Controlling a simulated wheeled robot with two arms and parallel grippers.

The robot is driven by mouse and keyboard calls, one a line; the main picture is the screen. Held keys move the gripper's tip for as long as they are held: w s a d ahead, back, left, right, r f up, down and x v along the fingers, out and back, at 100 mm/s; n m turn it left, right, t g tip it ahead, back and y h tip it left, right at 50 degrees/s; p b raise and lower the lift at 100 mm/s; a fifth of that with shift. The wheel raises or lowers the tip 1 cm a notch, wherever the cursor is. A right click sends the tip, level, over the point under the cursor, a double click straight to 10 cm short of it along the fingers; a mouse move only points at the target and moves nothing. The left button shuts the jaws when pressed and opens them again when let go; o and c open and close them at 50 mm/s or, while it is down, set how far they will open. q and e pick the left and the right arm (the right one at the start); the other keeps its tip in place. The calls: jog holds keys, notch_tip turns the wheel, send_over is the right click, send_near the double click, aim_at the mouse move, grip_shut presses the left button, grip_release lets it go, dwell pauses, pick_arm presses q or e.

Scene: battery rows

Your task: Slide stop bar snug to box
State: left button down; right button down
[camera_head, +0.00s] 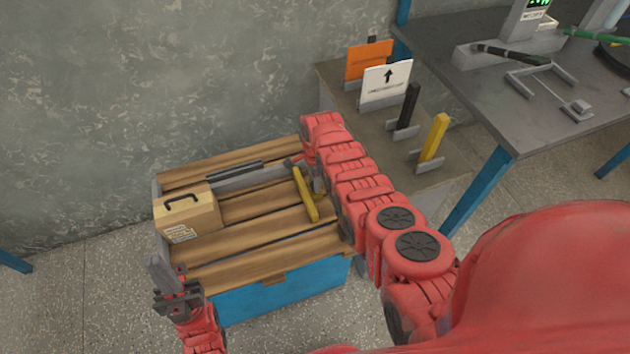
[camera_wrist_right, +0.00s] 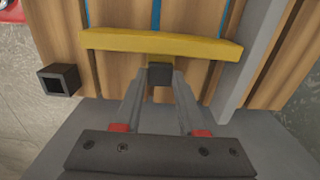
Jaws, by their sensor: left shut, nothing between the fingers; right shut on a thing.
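The yellow stop bar (camera_head: 306,193) lies across the wooden slats on the right part of the deck, and it spans the upper part of the right wrist view (camera_wrist_right: 160,45). My right gripper (camera_wrist_right: 160,82) is shut on a small dark block (camera_wrist_right: 160,71) at the middle of the bar's near side. In the head view my right arm partly hides this grip. The cardboard box (camera_head: 203,214), with a black handle, sits at the deck's left edge. Bare slats separate it from the bar. My left gripper (camera_head: 163,274) is shut and empty, in front of the deck's left corner.
A dark bar (camera_head: 234,167) lies along a grey rail behind the box. The deck stands on a blue-fronted base (camera_head: 285,290). A grey side stand (camera_head: 440,180) holds orange and white signs and black and yellow uprights. A dark worktable (camera_head: 440,40) stands at the upper right.

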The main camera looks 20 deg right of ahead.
jog(key=a, duration=0.4)
jog(key=a+b, duration=0.1)
jog(key=a, duration=0.3)
jog(key=a+b, duration=0.1)
jog(key=a, duration=0.4)
jog(key=shift+s+f, duration=0.2)
jog(key=shift+f, duration=0.05)
jog(key=a+b, duration=0.2)
jog(key=a, duration=0.1)
jog(key=a+b, duration=0.2)
jog(key=a, duration=0.2)
jog(key=a+b, duration=0.2)
jog(key=a, duration=0.1)
jog(key=shift+s+a, duration=0.25)
jog(key=shift+a, duration=0.1)
jog(key=shift+a+r+b, duration=0.2)
jog(key=shift+a+b, duration=0.15)
jog(key=shift+a, duration=0.35)
jog(key=shift+c, duration=2.4)
grip_release()
